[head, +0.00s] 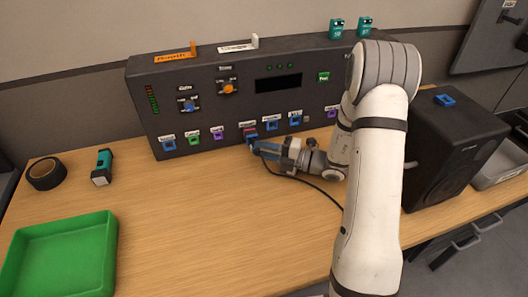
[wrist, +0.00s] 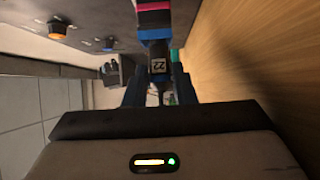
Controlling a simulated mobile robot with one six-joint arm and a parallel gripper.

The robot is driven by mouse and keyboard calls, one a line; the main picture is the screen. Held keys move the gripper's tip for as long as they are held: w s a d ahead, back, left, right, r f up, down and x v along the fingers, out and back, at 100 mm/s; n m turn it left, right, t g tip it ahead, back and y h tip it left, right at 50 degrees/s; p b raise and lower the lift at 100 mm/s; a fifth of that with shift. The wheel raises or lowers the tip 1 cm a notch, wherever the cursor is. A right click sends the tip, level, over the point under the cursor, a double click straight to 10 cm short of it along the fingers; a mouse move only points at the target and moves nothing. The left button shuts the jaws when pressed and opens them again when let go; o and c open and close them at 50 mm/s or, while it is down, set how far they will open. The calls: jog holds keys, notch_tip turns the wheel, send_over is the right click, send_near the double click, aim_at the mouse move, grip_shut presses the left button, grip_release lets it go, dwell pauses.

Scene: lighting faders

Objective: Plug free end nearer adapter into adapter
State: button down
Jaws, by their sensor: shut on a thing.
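My gripper (head: 257,148) is at the lower middle of the dark panel's front, with its fingertips close to the row of coloured sockets. In the wrist view my gripper (wrist: 158,88) is shut on a dark plug (wrist: 158,68) with a white "22" label. A black cable (head: 302,181) curves from near my gripper over the table and passes behind my arm. In the wrist view a blue piece (wrist: 156,34) lies just beyond the plug, with a pink band above it. I cannot tell whether the plug is inserted in it, or which part is the adapter.
The dark panel (head: 180,125) stands along the back, with knobs and a display. A teal and black block (head: 102,167), black tape roll (head: 45,173) and green tray (head: 62,258) are on the left. A black speaker (head: 452,150) stands right, a blue piece (head: 444,100) on top.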

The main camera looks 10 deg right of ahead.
jog(key=shift+w+d+r, duration=0.1)
jog(key=shift+w+r, duration=0.05)
jog(key=shift+r, duration=0.15)
